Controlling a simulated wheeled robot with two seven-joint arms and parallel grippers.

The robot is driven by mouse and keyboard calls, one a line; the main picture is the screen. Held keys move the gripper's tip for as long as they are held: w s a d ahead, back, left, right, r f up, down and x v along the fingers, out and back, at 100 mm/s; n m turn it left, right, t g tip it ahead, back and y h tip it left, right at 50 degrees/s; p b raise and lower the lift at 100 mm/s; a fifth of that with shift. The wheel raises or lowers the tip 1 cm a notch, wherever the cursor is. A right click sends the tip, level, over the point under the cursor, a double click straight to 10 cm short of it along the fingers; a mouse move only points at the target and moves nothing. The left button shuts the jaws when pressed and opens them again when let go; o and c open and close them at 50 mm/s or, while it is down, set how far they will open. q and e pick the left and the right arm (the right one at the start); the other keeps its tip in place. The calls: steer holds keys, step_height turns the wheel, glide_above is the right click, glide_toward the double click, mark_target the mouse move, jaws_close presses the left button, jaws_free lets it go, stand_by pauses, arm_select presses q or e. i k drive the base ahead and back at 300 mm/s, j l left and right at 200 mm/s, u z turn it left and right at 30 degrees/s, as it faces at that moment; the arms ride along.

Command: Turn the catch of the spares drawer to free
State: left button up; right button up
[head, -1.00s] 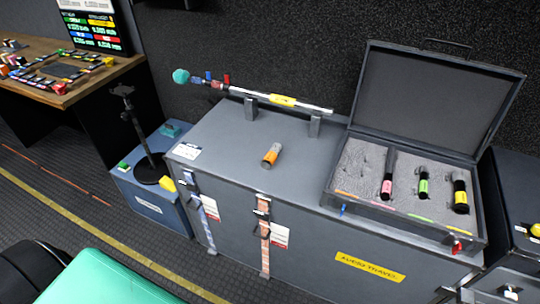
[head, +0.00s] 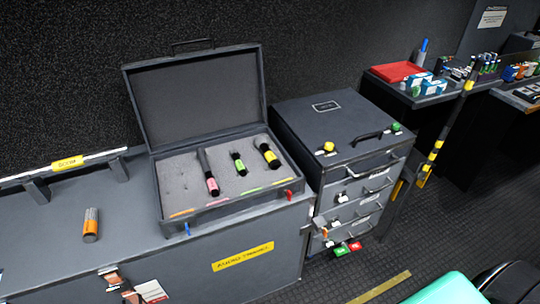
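A dark grey drawer cabinet (head: 318,112) stands right of the long grey case in the head view. Its front has several stacked drawers with bar handles (head: 377,183) and small pale labels, too small to read. Small black-and-white fittings, possibly catches (head: 340,197), sit along the left side of the drawer fronts. I cannot tell which drawer is the spares drawer or how its catch is turned. The drawers look shut. Neither gripper is in view.
An open foam-lined case (head: 165,165) with several coloured cylinders sits on the long grey case (head: 200,250). A yellow-and-black pole (head: 437,145) leans right of the cabinet. Dark floor (head: 335,282) is open in front.

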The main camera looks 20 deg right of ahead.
mark_target(342, 232)
steer(key=z, duration=1.5)
